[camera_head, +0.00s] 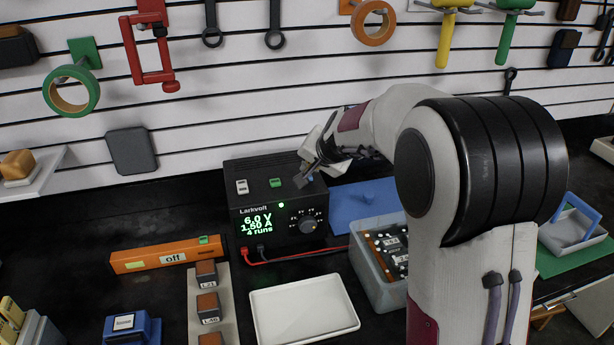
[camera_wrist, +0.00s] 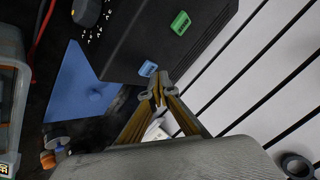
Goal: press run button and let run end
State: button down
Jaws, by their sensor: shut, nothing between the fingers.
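The black Larkvolt power supply (camera_head: 270,244) stands at the back, its green display lit with volts, amps and a runs count. A green button (camera_head: 275,183) is on its top; it also shows in the wrist view (camera_wrist: 180,23). A blue button (camera_wrist: 148,68) is at the top's right edge. I cannot read which one is the run button. My gripper (camera_head: 307,177) is over the right end of the top. In the wrist view its fingertips (camera_wrist: 157,88) are shut and empty, close to the blue button; contact cannot be told.
A white switch (camera_head: 242,187) is at the top's left. Red and black leads (camera_head: 263,256) leave the front. A blue board (camera_head: 360,203) lies to the right.

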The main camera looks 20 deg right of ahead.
jog(key=shift+r, duration=0.3)
jog(key=shift+r, duration=0.15)
jog(key=shift+r, duration=2.4)
